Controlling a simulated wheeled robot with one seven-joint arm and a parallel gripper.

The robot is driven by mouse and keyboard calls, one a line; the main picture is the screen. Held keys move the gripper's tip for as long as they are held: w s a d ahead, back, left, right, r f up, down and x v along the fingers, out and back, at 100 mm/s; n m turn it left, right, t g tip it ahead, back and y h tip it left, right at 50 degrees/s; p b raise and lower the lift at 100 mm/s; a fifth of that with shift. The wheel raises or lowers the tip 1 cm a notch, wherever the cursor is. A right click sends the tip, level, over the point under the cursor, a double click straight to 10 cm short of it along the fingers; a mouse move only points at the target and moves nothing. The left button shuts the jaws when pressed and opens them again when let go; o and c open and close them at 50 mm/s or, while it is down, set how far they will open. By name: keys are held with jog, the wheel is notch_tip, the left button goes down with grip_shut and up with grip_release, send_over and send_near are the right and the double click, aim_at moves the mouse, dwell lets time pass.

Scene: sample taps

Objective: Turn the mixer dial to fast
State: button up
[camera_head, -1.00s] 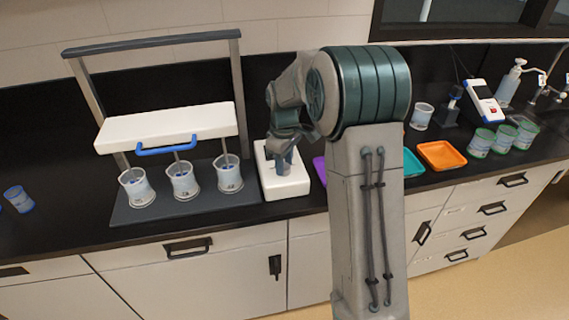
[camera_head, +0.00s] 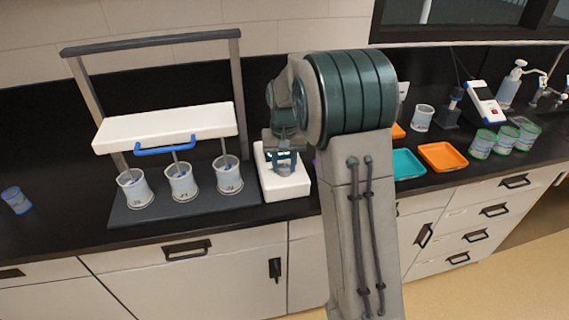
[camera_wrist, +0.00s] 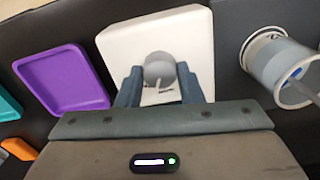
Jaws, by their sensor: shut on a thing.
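The mixer's white control box (camera_head: 287,184) stands on the black counter, right of the stirring stand. The wrist view shows the box (camera_wrist: 118,42) with a round grey dial (camera_wrist: 159,69) on its face. A pale pointer or mark shows at the dial's near edge; I cannot read any labels. My gripper (camera_wrist: 158,84) has one blue-grey finger on each side of the dial and is shut on it. In the head view my gripper (camera_head: 284,165) is over the box and hides the dial.
The mixer stand has a white beam (camera_head: 168,127) with a blue handle (camera_head: 165,147) above three beakers (camera_head: 182,184). A purple tray (camera_wrist: 62,80) lies beside the box. Teal (camera_head: 407,164) and orange (camera_head: 442,156) trays are to the right. A small blue-rimmed cup (camera_head: 17,201) stands far left.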

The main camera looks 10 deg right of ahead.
aim_at(284, 167)
jog(key=m, duration=0.4)
jog(key=shift+r+m, duration=0.1)
jog(key=shift+m, duration=0.3)
dwell(0.4)
jog(key=o, duration=1)
jog(key=shift+c, duration=0.2)
notch_tip(284, 167, up, 14)
